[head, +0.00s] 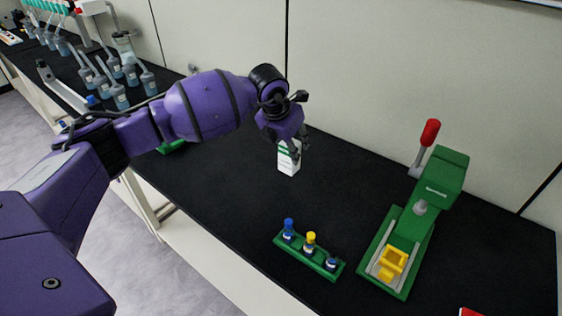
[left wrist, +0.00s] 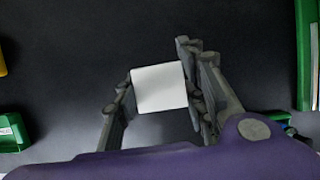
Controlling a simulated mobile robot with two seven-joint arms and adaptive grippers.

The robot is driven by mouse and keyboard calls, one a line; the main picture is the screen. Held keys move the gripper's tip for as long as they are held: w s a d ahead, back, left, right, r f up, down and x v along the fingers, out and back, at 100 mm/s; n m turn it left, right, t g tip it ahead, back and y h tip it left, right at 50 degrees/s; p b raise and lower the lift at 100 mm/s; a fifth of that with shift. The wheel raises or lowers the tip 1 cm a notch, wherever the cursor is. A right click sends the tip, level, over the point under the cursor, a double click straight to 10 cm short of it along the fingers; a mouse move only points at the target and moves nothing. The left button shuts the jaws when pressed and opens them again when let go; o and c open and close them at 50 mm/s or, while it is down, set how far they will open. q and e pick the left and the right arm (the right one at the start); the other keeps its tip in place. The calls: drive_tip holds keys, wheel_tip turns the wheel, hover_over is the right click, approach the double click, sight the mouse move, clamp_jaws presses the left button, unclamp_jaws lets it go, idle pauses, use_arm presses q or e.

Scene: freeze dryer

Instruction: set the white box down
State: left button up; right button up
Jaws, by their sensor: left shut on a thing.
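The white box (head: 288,161), with a green marking on its side, is upright at the back middle of the black bench in the head view. My left gripper (head: 294,143) is shut on its upper part from above. In the left wrist view the box's white top (left wrist: 159,87) sits between the two fingers of the left gripper (left wrist: 162,100). I cannot tell whether the base of the box touches the bench or hangs just above it. My right gripper is not in view.
A green rack (head: 309,256) with blue- and yellow-capped vials stands at the front. A green press with a red-handled lever (head: 437,185) stands at the right. Bottles with tubes (head: 118,95) stand at the far left. The black bench (head: 340,200) around the box is clear.

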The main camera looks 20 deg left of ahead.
use_arm(q)
drive_tip(key=shift+w+a+f, duration=0.35)
drive_tip(key=shift+a+f, duration=0.2)
drive_tip(key=shift+f, duration=0.85)
drive_tip(key=shift+w+a+f, duration=0.35)
drive_tip(key=shift+a+f, duration=0.25)
drive_tip(key=shift+f, duration=0.75)
drive_tip(key=shift+w+a+f, duration=0.35)
drive_tip(key=shift+a+f, duration=0.2)
drive_tip(key=shift+f, duration=0.85)
drive_tip(key=shift+f, duration=0.1)
drive_tip(key=o, duration=1.1)
drive_tip(key=shift+f, duration=0.1)
drive_tip(key=shift+c, duration=0.2)
